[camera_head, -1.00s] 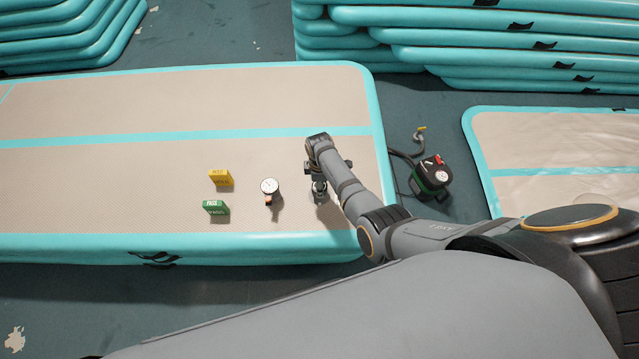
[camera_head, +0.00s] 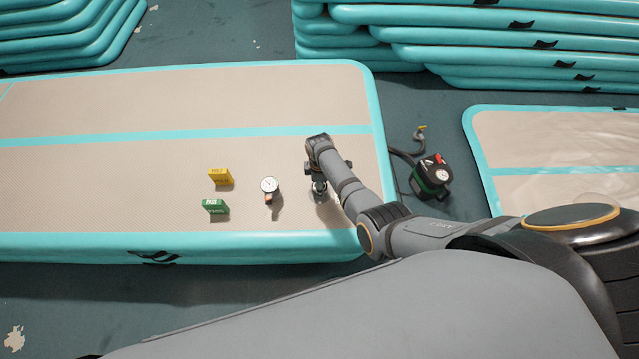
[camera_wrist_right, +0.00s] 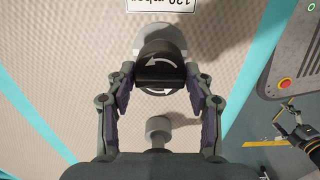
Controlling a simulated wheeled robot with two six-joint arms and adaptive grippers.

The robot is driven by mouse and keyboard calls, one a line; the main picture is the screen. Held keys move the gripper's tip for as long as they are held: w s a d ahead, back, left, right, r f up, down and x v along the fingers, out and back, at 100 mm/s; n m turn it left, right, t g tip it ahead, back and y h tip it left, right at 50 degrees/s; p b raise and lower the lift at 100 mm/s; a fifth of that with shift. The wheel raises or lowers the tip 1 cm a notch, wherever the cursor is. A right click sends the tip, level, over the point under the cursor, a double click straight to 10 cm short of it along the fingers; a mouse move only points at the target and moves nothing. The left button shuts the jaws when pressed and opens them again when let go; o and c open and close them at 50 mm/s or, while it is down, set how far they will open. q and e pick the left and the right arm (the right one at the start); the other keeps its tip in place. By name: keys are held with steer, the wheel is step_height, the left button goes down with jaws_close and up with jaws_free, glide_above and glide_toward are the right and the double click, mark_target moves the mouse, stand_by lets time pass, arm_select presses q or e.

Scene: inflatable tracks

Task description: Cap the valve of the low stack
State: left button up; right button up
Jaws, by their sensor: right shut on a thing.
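The low stack is a beige inflatable track with turquoise edges (camera_head: 100,180) in the head view. My right gripper (camera_head: 319,188) is low over its right part. In the right wrist view my right gripper (camera_wrist_right: 160,85) is shut on a black cap (camera_wrist_right: 160,68) with a white curved arrow. The cap is over a pale round fitting (camera_wrist_right: 185,38) on the track surface; whether it is seated cannot be told. A small grey round part (camera_wrist_right: 158,126) lies just below the cap, between the fingers.
A round gauge (camera_head: 269,185), a yellow block (camera_head: 220,177) and a green block (camera_head: 215,207) stand left of my right gripper. A black pump (camera_head: 431,177) with a hose is on the floor to the right. A tall track stack (camera_head: 480,40) is behind.

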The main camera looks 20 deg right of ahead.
steer(key=shift+f+b, duration=1.15)
steer(key=shift+f, duration=0.35)
steer(key=shift+r+n+p, duration=0.15)
steer(key=shift+n+p, duration=0.3)
steer(key=shift+n, duration=2.15)
steer(key=shift+p, duration=0.3)
steer(key=n, duration=0.3)
steer(key=shift+p, duration=0.4)
steer(key=shift+n, duration=1.1)
